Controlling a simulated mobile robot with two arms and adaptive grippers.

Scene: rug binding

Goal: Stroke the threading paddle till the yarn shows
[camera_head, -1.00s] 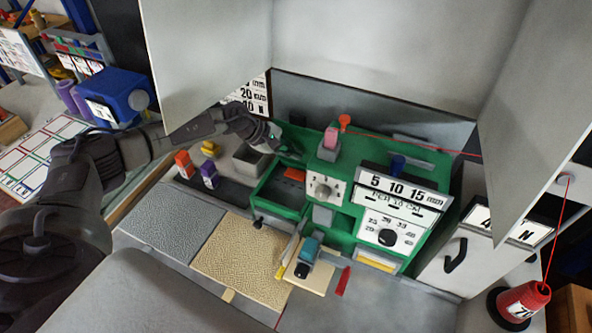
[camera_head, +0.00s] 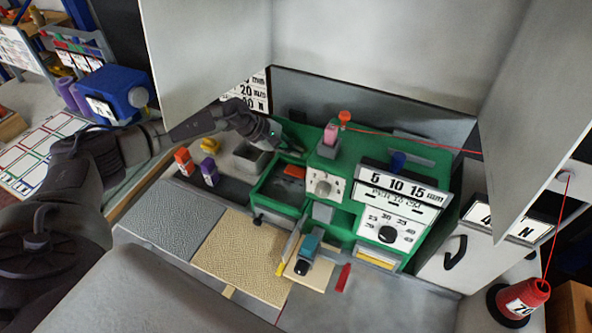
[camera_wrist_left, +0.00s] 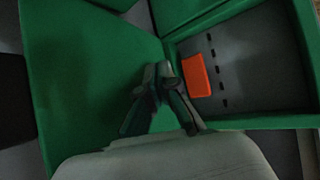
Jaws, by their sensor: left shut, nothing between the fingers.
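The orange-red paddle (camera_head: 294,172) lies in the open dark recess of the green machine (camera_head: 268,190). In the left wrist view the paddle (camera_wrist_left: 196,75) is a flat orange block beside a row of dark slots. My left gripper (camera_head: 299,152) is shut and empty at the recess's back left, just behind the paddle. In the wrist view its fingertips (camera_wrist_left: 160,72) are together over the green surface, left of the paddle and apart from it in the picture; their height is unclear. Red yarn (camera_head: 412,139) runs from an orange guide on top toward the right. My right gripper is not in view.
A red yarn cone (camera_head: 524,301) stands at the right. A grey bin (camera_head: 249,160) and small orange and purple blocks (camera_head: 209,172) stand left of the machine. Large grey panels (camera_head: 208,55) rise around the machine. A beige textured mat (camera_head: 240,258) lies in front.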

